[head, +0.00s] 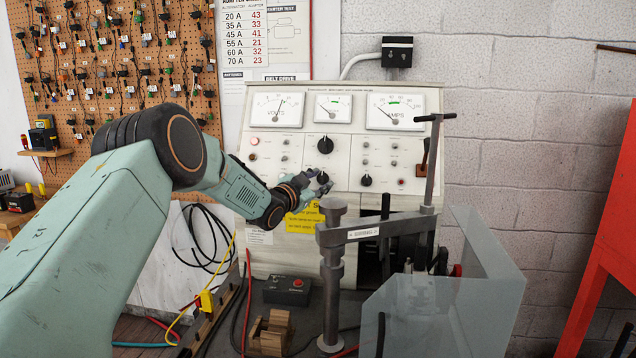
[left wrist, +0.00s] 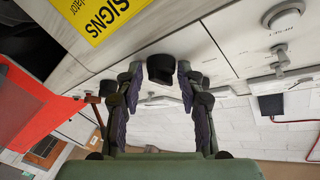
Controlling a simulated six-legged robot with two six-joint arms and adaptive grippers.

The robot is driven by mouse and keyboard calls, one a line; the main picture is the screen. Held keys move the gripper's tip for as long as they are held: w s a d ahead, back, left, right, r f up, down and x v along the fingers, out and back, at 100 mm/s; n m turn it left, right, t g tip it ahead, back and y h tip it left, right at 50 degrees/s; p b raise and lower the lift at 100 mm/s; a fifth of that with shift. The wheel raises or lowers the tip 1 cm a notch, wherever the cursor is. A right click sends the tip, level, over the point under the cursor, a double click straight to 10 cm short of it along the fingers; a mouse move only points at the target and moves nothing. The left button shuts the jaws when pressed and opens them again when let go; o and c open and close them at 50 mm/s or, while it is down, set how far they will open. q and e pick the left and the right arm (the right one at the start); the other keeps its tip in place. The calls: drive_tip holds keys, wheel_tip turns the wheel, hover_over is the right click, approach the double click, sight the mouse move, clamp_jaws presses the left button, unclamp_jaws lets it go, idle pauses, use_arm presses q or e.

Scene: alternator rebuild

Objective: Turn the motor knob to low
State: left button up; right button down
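The grey-white test bench panel (head: 345,160) stands against the wall, with black knobs on its face. My left gripper (head: 318,181) is at the panel's lower middle, fingers pointing at it. In the left wrist view, my left gripper (left wrist: 160,88) is open, with a round black knob (left wrist: 160,68) between its two fingers. Small gaps show on both sides of the knob, so the fingers appear apart from it. I cannot read the knob's label or its setting. My right gripper is not in view.
Another black knob (head: 325,146) sits above my gripper, and one more (head: 366,180) to its right. A metal clamp post (head: 333,260) and a clear guard (head: 440,300) stand in front of the panel. A black box with a red button (head: 287,290) lies on the bench.

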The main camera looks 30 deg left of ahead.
use_arm(q)
drive_tip(key=shift+s+r, duration=0.1)
drive_tip(key=shift+s, duration=0.05)
drive_tip(key=c, duration=0.3)
clamp_jaws()
drive_tip(key=shift+a+r+m+h+p, duration=0.15)
drive_tip(key=shift+r+m+h+p, duration=0.15)
drive_tip(key=shift+m+p, duration=0.55)
drive_tip(key=m+g+h+p, duration=0.1)
drive_tip(key=m+p, duration=0.1)
drive_tip(key=p, duration=0.1)
drive_tip(key=m+g+h+p, duration=0.1)
drive_tip(key=m+g+p, duration=0.1)
drive_tip(key=m+p, duration=0.1)
drive_tip(key=m+g+h+p, duration=0.1)
drive_tip(key=m+p, duration=0.2)
drive_tip(key=p, duration=0.1)
drive_tip(key=shift+a+r+p, duration=0.25)
drive_tip(key=shift+r+p, duration=0.1)
drive_tip(key=shift+r, duration=0.05)
drive_tip(key=shift+w+m+g+h+p, duration=0.2)
drive_tip(key=shift+m+g+h+p, duration=0.1)
drive_tip(key=shift+m+g+p, duration=0.4)
drive_tip(key=shift+m+g, duration=0.3)
drive_tip(key=shift+m, duration=0.55)
